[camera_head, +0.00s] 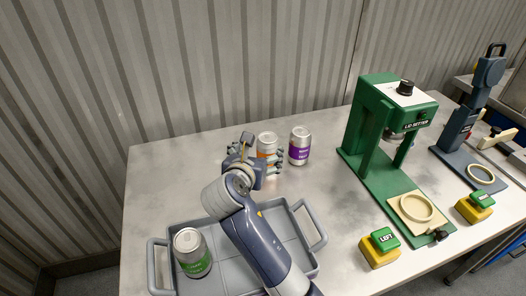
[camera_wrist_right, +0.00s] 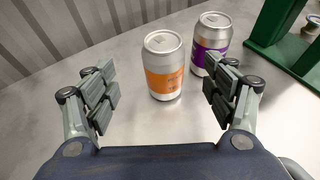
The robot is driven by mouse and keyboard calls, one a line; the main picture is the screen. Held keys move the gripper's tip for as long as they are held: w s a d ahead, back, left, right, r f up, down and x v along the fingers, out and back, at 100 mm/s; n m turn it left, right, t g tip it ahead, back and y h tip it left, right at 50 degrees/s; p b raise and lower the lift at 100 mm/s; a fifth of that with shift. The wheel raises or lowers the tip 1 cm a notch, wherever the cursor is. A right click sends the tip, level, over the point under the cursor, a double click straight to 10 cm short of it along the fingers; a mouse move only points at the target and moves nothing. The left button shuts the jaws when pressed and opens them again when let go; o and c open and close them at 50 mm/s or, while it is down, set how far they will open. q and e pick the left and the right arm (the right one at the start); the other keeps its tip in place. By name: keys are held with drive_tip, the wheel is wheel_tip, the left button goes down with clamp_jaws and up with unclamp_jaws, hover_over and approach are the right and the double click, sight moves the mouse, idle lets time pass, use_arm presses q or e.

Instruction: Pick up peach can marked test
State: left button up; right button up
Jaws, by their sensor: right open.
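The can with the orange label (camera_head: 266,143), which I take to be the peach can, stands upright on the table; its label is too small to read. It also shows in the right wrist view (camera_wrist_right: 163,66), between the two fingers and ahead of them. My right gripper (camera_head: 266,162) is open in front of this can, with nothing held. In the right wrist view the right gripper (camera_wrist_right: 160,98) has its fingers wide apart. A can with a purple label (camera_head: 300,146) stands upright just right of the orange one and also shows behind the right finger (camera_wrist_right: 210,42). My left gripper is not in view.
A grey tray (camera_head: 309,224) at the front holds a green-labelled can (camera_head: 192,253). A green lid setter (camera_head: 372,140) stands to the right, with a yellow-based button (camera_head: 380,248) in front. A dark blue machine (camera_head: 466,125) is farther right. The table left of the cans is clear.

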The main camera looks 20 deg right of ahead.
sight(265, 146)
drive_tip(key=x, duration=0.3)
drive_tip(key=shift+w+d, duration=0.2)
drive_tip(key=shift+d, duration=0.25)
drive_tip(key=shift+w+d+f, duration=0.1)
drive_tip(key=shift+w+f, duration=0.05)
drive_tip(key=shift+w, duration=0.15)
drive_tip(key=x, duration=0.5)
drive_tip(key=shift+d, duration=0.1)
drive_tip(key=shift+c, duration=1.3)
drive_tip(key=c, duration=0.5)
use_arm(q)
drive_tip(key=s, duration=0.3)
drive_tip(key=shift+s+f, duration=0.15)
use_arm(e)
drive_tip(key=c, duration=0.7)
